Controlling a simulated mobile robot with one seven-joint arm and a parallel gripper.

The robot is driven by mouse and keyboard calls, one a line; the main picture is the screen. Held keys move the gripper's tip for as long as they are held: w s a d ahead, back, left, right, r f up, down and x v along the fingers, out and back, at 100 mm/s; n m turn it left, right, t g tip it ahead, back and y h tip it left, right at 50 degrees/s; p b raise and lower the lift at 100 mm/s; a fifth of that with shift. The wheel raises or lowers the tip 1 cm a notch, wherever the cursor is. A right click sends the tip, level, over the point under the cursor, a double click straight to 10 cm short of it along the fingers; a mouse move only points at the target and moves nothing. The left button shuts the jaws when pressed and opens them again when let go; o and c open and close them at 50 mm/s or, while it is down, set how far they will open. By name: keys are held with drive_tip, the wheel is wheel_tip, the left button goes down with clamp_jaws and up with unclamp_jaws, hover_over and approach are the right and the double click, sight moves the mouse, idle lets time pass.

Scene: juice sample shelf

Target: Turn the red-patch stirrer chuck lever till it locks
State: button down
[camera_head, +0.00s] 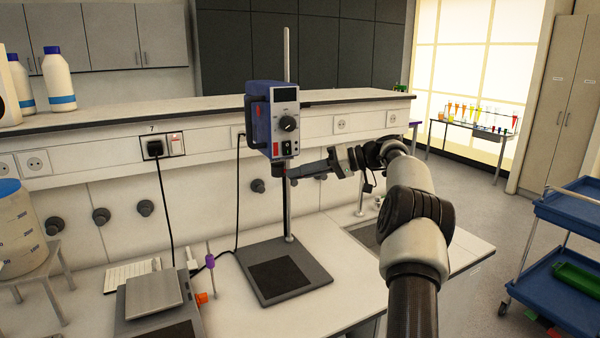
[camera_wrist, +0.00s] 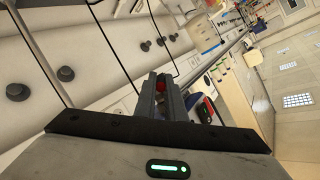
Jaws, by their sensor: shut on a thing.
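The overhead stirrer (camera_head: 262,122) is a blue box with a dial on its grey front and a small red patch (camera_head: 275,148) low on that front. It is clamped on an upright rod above a dark base plate (camera_head: 258,290). The dark chuck (camera_head: 278,169) hangs under the box. My gripper (camera_head: 296,171) reaches in from the right, its fingertips at chuck height. In the wrist view, my gripper (camera_wrist: 160,82) is shut on a small red-ended part, which I take as the chuck lever (camera_wrist: 160,84). The fingers hide most of the lever, so its angle cannot be told.
A balance (camera_head: 155,297) and a purple-topped stand (camera_head: 210,262) are on the bench left of the base plate. A black cable (camera_head: 238,195) hangs behind the stirrer. A sink (camera_head: 368,232) lies to the right. A blue trolley (camera_head: 570,215) stands far right.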

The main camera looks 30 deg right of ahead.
idle(0.6)
drive_tip(key=c, duration=1.8)
unclamp_jaws()
drive_tip(key=shift+c, duration=0.2)
